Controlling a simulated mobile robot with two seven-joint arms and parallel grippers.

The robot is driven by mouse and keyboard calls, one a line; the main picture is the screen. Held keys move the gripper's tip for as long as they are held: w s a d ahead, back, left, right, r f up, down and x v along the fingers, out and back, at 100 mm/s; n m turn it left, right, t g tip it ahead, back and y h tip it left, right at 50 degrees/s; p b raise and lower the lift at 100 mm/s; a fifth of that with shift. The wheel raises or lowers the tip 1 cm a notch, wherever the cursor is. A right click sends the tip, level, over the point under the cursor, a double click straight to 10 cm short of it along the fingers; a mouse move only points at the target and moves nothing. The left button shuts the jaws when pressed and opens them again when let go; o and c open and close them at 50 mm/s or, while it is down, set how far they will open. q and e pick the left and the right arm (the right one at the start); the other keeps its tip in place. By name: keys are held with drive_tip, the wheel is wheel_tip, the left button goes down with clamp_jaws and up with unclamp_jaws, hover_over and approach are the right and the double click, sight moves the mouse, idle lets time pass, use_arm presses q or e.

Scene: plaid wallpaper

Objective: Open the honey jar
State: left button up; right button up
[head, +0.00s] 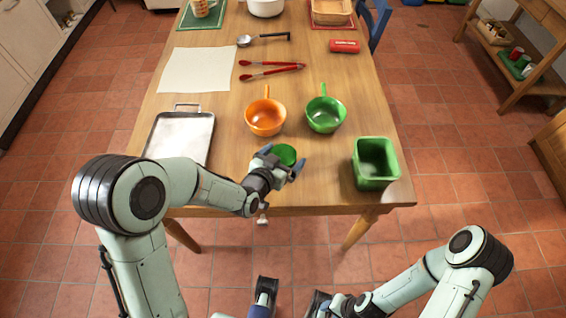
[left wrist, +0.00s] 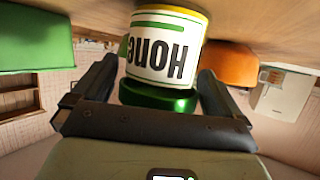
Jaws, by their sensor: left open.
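The honey jar stands on the wooden table near its front edge. Its green lid (head: 285,154) shows in the head view, with the body mostly hidden below it. In the left wrist view the jar (left wrist: 166,48) appears upside down, with a white honey label, and its green lid (left wrist: 158,96) is on. My left gripper (head: 281,165) is open, its two fingers on either side of the lid; in the left wrist view narrow gaps show beside the lid. My right gripper (head: 318,303) is low in front of the table, away from the jar; its jaws are unclear.
An orange pan (head: 266,117) and a green pan (head: 325,114) stand just behind the jar. A green square container (head: 375,163) is to the right, a metal tray (head: 181,138) to the left. Red tongs (head: 272,70), a ladle (head: 263,39) and a red packet (head: 345,46) lie farther back.

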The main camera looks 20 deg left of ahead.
use_arm(q)
drive_tip(key=c, duration=1.1)
drive_tip(key=shift+o, duration=0.2)
drive_tip(key=shift+r, duration=0.2)
wheel_tip(320, 180, up, 12)
drive_tip(key=p, duration=0.3)
wheel_tip(320, 180, up, 8)
drive_tip(key=p, duration=0.3)
hover_over(283, 155)
drive_tip(key=shift+w+f, duration=0.1)
drive_tip(key=o, duration=0.4)
drive_tip(key=c, duration=0.7)
